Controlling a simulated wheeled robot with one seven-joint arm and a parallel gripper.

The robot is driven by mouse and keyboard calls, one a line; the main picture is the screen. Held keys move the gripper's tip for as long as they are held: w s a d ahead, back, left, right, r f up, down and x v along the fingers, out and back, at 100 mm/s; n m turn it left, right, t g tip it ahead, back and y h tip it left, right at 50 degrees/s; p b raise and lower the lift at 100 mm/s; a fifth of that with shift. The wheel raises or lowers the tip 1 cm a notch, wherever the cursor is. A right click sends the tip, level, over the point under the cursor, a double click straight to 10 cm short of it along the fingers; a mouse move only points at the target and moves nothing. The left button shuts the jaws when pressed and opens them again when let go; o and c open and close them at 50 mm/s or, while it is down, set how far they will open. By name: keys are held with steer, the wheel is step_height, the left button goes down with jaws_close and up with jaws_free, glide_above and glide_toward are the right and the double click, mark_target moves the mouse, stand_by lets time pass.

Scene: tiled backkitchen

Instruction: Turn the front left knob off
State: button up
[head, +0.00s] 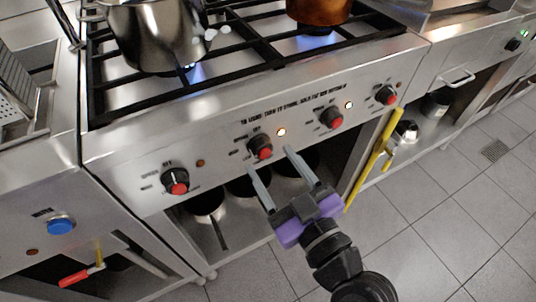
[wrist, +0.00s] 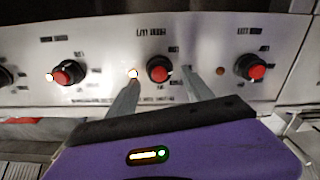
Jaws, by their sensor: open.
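The stove's front panel (head: 120,170) has a row of black knobs with red faces. The second knob from the left (head: 260,147) has a lit indicator beside it. This same knob shows near the middle of the upside-down wrist view (wrist: 159,68), by a small inverted label that seems to read front left. My gripper (head: 271,160) is open, with its two fingers pointing at the panel. In the wrist view, the fingertips (wrist: 161,75) stand either side of this knob, apart from it as far as I can tell. Whether they touch the panel is unclear.
The far-left knob (head: 175,181) has an unlit indicator. The third knob (head: 331,117) has a lit one. A steel pot (head: 150,35) stands over a blue flame and a copper pot (head: 320,10) over another. A yellow handle (head: 372,160) is right of my gripper.

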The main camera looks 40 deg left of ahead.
mark_target(265, 154)
steer(key=shift+x, duration=1.5)
steer(key=shift+c, duration=0.5)
jaws_close()
